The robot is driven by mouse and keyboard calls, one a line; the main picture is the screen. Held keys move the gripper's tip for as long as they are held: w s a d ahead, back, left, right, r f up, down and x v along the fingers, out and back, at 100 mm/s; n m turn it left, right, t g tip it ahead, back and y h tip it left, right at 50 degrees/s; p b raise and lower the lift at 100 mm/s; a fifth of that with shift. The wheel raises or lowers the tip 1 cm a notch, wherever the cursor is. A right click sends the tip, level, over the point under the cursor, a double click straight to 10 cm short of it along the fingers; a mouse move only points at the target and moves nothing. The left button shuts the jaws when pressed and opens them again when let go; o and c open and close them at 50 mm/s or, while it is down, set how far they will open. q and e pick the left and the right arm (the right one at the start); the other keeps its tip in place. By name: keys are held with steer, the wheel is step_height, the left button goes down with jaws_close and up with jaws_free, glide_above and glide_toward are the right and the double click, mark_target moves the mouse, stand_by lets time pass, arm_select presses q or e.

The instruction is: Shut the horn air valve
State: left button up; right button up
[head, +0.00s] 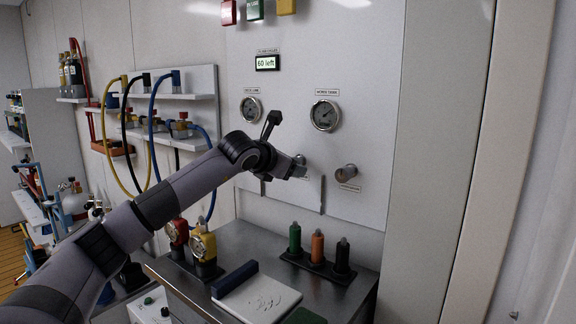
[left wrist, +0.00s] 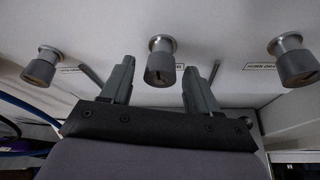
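Three round metal valve knobs show in a row on the panel in the left wrist view: left knob (left wrist: 42,66), middle knob (left wrist: 160,64) and right knob (left wrist: 293,62). The label by the right knob seems to start with "HORN"; the middle knob's label is mostly hidden, so I cannot tell which is the horn air valve. My left gripper (left wrist: 160,85) is open, its fingers spread on either side of the middle knob with gaps. In the head view the left gripper (head: 301,168) is at the panel, left of a knob (head: 346,173). My right gripper is not in view.
Two gauges (head: 325,115) and a green display reading "60 left" (head: 267,63) are above. Below is a metal bench (head: 232,246) with colored bottles (head: 317,246) and a white pad (head: 262,298). Yellow, black and blue hoses (head: 152,125) hang at left.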

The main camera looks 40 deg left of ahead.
arm_select(q)
steer(key=shift+s, duration=0.1)
steer(key=b+v, duration=0.2)
steer(key=v, duration=0.5)
steer(key=shift+f, duration=0.1)
stand_by(0.6)
